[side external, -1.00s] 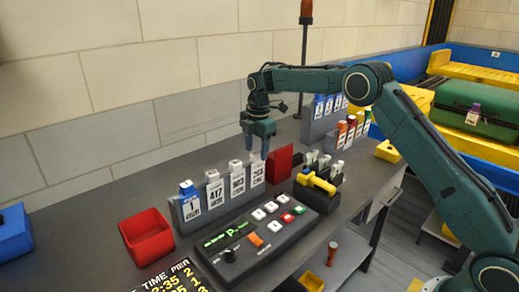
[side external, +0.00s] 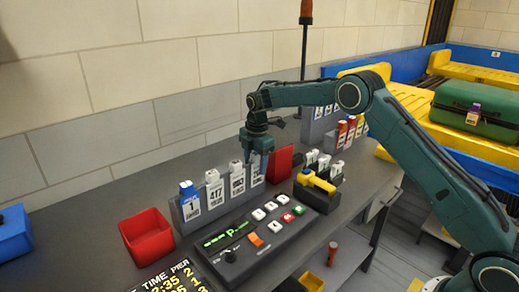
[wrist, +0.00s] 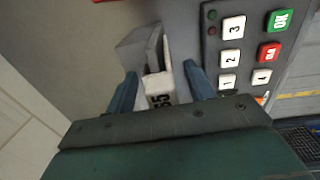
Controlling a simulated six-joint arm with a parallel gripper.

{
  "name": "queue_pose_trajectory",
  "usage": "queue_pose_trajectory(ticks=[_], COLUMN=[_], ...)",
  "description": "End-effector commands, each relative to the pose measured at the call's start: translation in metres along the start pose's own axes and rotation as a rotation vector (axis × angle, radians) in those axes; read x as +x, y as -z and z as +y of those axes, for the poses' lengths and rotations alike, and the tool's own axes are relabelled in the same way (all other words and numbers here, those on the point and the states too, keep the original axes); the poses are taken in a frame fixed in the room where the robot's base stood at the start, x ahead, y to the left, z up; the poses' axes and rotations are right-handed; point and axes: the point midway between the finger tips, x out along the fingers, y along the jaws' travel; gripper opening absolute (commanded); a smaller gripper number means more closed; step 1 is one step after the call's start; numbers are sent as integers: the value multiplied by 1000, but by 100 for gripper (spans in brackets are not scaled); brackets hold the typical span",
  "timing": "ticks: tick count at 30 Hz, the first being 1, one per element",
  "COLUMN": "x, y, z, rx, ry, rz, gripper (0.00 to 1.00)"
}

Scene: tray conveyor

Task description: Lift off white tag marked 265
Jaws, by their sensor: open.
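A rack (side external: 178,217) on the bench holds a row of tags, one blue marked 1 and several white ones, including one marked 417. The rightmost white tag (side external: 256,172) is partly hidden by my gripper (side external: 256,168), which points down over it with fingers open. In the wrist view this white tag (wrist: 158,84) stands between the two open fingers of my gripper (wrist: 162,84). Only part of its number shows, seemingly ending in 65. A gap shows between the tag and the fingers.
A button panel (side external: 240,265) lies in front of the rack. A red bin (side external: 147,236) stands to the left, and a red block (side external: 280,163) close to the right of my gripper. A dark holder (side external: 318,199) with a yellow-handled tool and more tags stands further right.

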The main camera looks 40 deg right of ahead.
Motion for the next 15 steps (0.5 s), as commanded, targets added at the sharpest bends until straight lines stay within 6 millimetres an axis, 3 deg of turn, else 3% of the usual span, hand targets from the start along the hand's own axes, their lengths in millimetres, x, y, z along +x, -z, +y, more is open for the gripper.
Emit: queue_pose_trajectory(ticks=[10,15], x=[0,0], y=[0,0], z=[0,0], rx=[0,0], ry=[0,0], rz=[0,0], gripper=[52,18])
